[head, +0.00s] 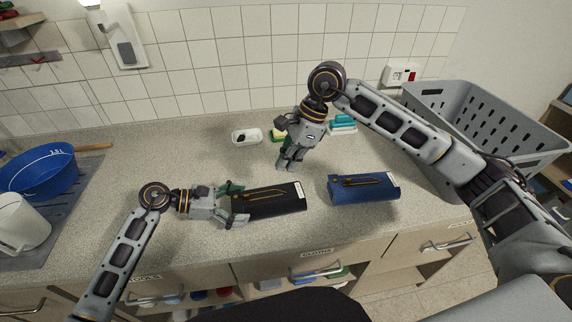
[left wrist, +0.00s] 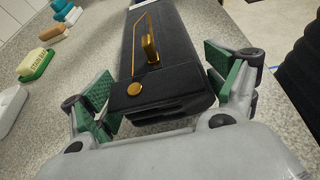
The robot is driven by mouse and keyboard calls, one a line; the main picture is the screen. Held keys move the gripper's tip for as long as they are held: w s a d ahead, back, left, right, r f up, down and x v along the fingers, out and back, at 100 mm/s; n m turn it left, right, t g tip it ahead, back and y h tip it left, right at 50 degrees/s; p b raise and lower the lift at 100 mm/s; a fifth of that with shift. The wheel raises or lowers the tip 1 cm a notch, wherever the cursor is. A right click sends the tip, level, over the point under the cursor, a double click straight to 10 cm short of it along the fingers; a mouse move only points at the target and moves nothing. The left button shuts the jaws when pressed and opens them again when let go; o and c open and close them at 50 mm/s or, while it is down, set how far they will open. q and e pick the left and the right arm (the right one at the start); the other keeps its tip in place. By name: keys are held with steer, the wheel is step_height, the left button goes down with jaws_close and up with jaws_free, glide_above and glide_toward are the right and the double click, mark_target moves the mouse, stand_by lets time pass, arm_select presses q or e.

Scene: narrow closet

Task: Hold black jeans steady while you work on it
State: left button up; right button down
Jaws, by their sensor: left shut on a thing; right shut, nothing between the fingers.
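The black jeans (head: 275,200), a folded dark block with gold stitching and a white tag at its right end, lie on the speckled counter. My left gripper (head: 238,203) is at their left end, with one finger on each side, shut on them. In the left wrist view the black jeans (left wrist: 178,50) lie between the green finger pads, with a gold button and gold zip facing up. A gap seems to show beside the right pad there. My right gripper (head: 287,163) is shut and empty, pointing down over the counter behind the black jeans.
Folded blue jeans (head: 364,190) lie right of the black ones. A grey crate (head: 480,105) stands at right, a blue basin (head: 38,172) and white jug (head: 20,222) at left.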

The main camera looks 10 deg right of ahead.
arm_select(q)
steer(key=o, duration=1.1)
steer(key=shift+o, duration=0.2)
steer(key=shift+a, duration=0.2)
steer(key=shift+v, duration=5.85)
steer(key=shift+s+f, duration=0.1)
steer(key=shift+s, duration=0.05)
